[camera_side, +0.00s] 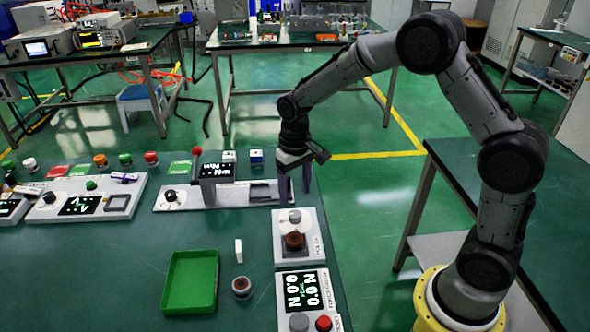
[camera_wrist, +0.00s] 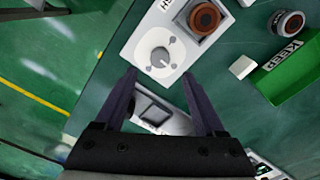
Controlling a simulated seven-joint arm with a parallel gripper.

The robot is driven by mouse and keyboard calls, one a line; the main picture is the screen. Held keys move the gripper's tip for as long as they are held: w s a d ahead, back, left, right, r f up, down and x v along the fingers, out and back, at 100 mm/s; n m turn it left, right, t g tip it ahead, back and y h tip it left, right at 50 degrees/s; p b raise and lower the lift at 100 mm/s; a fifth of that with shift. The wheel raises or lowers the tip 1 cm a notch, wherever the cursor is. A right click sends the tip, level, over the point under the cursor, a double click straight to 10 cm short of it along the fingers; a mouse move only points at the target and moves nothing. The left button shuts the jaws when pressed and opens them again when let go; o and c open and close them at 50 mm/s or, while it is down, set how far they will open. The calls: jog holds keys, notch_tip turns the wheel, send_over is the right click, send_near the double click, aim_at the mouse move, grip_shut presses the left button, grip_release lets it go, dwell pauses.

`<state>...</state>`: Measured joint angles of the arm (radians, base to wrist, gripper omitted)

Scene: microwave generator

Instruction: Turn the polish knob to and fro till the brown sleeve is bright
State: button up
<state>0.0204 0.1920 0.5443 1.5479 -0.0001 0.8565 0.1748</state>
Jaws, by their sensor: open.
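The polish panel (camera_side: 315,252) is a white plate at the right edge of the table. Its round grey knob (camera_side: 294,216) also shows in the wrist view (camera_wrist: 160,57), just beyond my fingertips and roughly centred between them. A brown sleeve (camera_side: 294,241) sits in a dark holder on the same panel, and it shows in the wrist view (camera_wrist: 205,18). It looks dull reddish brown. My gripper (camera_side: 294,197) points down near the panel's far end, fingers apart and empty. In the wrist view my gripper (camera_wrist: 160,76) appears short of the knob, not touching it.
A green tray (camera_side: 166,295) marked KEEP, a small white block (camera_side: 238,251) and another brown-topped ring (camera_side: 242,288) stand left of the panel. A force gauge (camera_side: 303,290) is in front. A white fixture with a red-ball lever (camera_side: 196,152) stands behind left.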

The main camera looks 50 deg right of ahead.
aim_at(295, 213)
notch_tip(295, 213, up, 7)
dwell(0.3)
jog(key=shift+f, duration=0.1)
dwell(0.4)
notch_tip(295, 213, down, 14)
jog(key=m, duration=0.4)
jog(key=shift+m, duration=0.3)
grip_shut()
dwell(0.5)
